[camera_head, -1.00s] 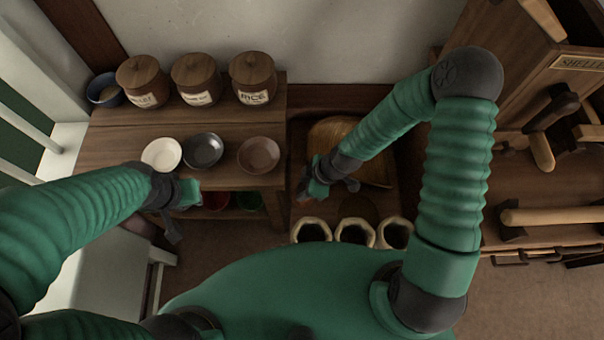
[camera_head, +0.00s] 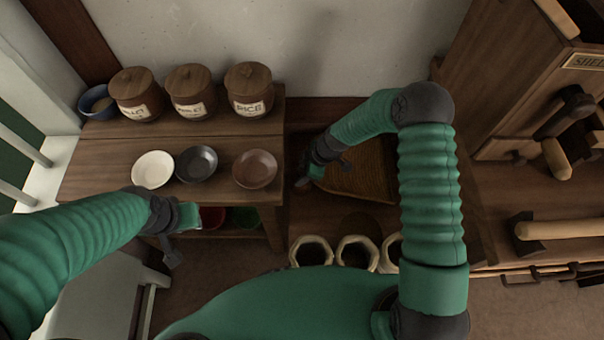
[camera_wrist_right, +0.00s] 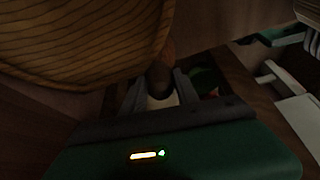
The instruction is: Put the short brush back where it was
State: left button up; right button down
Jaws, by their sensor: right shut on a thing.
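My right gripper (camera_head: 318,178) is low beside the rounded wooden piece (camera_head: 368,172), at its left edge in the head view. In the right wrist view its fingers (camera_wrist_right: 160,92) are shut on a dark brown, rounded thing (camera_wrist_right: 162,76), likely the short brush's handle, with a pale part below it. The picture is too dark to make out bristles. In the head view the held thing is hidden by the gripper. My left gripper (camera_head: 178,232) hangs empty-looking in front of the left table; its jaw opening cannot be made out.
Three lidded jars (camera_head: 192,90) and a blue bowl (camera_head: 97,102) stand at the back of the left table (camera_head: 110,150). White, dark and brown bowls (camera_head: 255,169) stand in front. Open pale-rimmed containers (camera_head: 311,252) stand before the right gripper. A wooden cabinet (camera_head: 500,90) is at right.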

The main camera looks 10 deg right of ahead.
jog(key=c, duration=0.9)
grip_release()
jog(key=shift+r, duration=0.1)
jog(key=p+v, duration=0.5)
jog(key=v, duration=0.7)
jog(key=s+d+r+m+h, duration=0.1)
jog(key=s+r+m, duration=0.3)
jog(key=s, duration=0.1)
jog(key=s+d+r+m+h, duration=0.2)
jog(key=s+r+m, duration=0.3)
jog(key=s+d+r+m+t+h, duration=0.1)
jog(key=s+r+m, duration=0.3)
jog(key=s+r, duration=0.1)
jog(key=shift+s+d+m, duration=0.3)
jog(key=shift+s+m, duration=0.1)
jog(key=shift+s, duration=0.2)
